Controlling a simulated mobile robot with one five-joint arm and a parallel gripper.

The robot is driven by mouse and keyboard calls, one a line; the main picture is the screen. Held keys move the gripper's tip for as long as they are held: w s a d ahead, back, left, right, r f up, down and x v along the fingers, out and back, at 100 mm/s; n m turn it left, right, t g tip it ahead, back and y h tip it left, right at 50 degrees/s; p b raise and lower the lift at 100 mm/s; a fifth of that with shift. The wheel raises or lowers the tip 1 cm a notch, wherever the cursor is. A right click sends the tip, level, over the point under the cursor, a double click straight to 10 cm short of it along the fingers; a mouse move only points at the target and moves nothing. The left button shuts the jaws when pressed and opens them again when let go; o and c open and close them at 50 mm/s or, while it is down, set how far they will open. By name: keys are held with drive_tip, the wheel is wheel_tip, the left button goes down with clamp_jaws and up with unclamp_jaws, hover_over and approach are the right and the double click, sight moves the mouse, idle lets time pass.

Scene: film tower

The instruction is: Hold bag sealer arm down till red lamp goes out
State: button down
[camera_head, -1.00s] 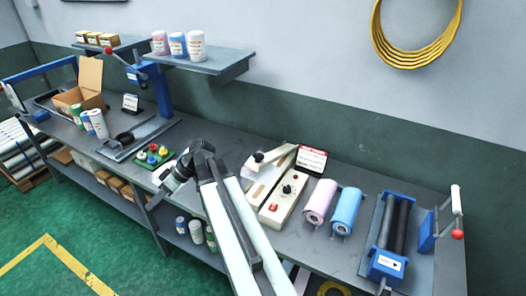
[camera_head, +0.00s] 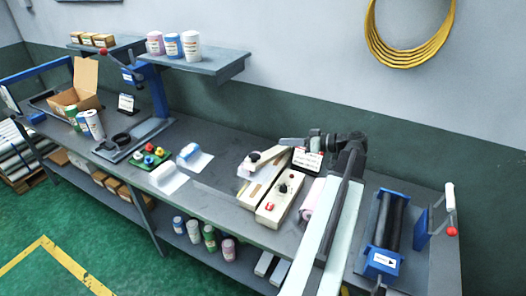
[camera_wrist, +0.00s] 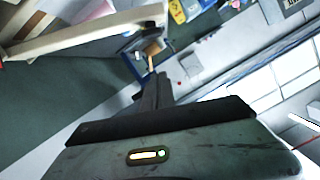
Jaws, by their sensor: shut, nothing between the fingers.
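The bag sealer (camera_head: 266,212) is a cream box on the bench. Its pale arm (camera_head: 272,153) with a black knob (camera_head: 253,157) is raised at an angle over the base. Small red spots show on the box beside a black dial (camera_head: 283,188); I cannot tell which is the lamp or whether it is lit. My gripper (camera_head: 284,143) is shut and empty, just behind and above the sealer arm, pointing left; contact is unclear. In the wrist view my gripper (camera_wrist: 156,88) is shut, and the pale sealer arm (camera_wrist: 85,36) crosses at upper left.
A pink roll (camera_head: 311,203) and a blue roller frame (camera_head: 384,235) are to the right.

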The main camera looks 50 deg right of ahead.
drive_tip(key=w+a+f+b, duration=0.1)
drive_tip(key=w+f+b, duration=0.1)
drive_tip(key=w, duration=0.1)
drive_tip(key=w+a+f+b, duration=0.2)
drive_tip(key=w, duration=0.1)
drive_tip(key=w+a+f+b, duration=0.1)
drive_tip(key=w, duration=0.2)
drive_tip(key=shift+a+f+b, duration=0.15)
drive_tip(key=shift+f+b, duration=0.25)
drive_tip(key=shift+s+a+f, duration=0.1)
drive_tip(key=shift+a+f, duration=0.05)
drive_tip(key=shift+f, duration=0.05)
